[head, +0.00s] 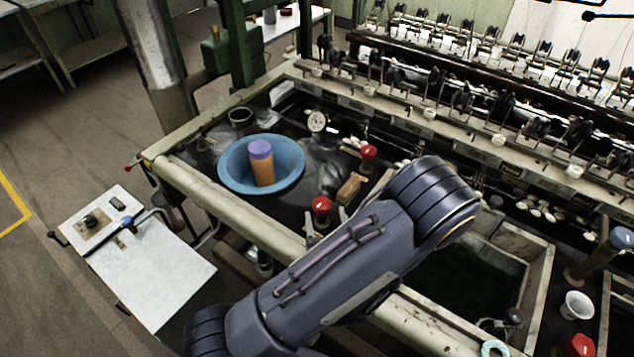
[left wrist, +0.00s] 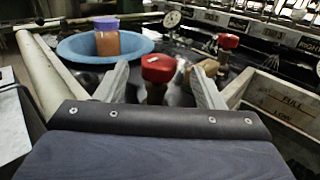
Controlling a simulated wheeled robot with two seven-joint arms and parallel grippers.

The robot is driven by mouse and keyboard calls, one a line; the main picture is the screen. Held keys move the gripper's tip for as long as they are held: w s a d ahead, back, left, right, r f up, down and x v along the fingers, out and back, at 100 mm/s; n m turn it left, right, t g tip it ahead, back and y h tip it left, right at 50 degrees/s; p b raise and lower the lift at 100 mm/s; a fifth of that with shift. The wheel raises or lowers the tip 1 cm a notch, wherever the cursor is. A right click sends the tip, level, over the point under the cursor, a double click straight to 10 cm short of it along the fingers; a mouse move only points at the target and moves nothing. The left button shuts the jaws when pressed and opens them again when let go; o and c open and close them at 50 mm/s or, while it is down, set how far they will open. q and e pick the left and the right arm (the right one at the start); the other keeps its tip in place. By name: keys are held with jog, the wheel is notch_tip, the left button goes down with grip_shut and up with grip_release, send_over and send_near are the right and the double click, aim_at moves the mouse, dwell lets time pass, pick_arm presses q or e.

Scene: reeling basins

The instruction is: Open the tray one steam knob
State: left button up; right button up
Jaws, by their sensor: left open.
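A red round knob (head: 321,205) stands on a post at the near edge of the dark tray; it also shows in the left wrist view (left wrist: 158,68). A second red knob (head: 368,152) stands farther back, also in the left wrist view (left wrist: 228,41). Which one is labelled tray one's steam knob I cannot read. My left gripper (head: 327,219) is open, and its two grey fingers (left wrist: 160,80) stand on either side of the near knob, with visible gaps; contact is not seen. My arm hides part of the bench in the head view. My right gripper is not in view.
A blue basin (head: 230,182) holding an orange bottle with a purple cap (head: 261,160) sits left of the knobs. A wooden-handled brush (head: 350,188) lies between the red knobs. A dial gauge (head: 316,121) stands behind. A water basin with pale walls (head: 540,285) is at the right.

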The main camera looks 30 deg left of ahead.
aim_at(321, 197)
pick_arm(q)
jog(key=shift+w+a+r, duration=0.25)
jog(key=shift+w+a, duration=0.05)
jog(key=p+x, duration=0.2)
jog(key=x, duration=0.4)
jog(key=shift+w+a+f, duration=0.1)
jog(key=shift+f, duration=0.05)
jog(key=c, duration=1)
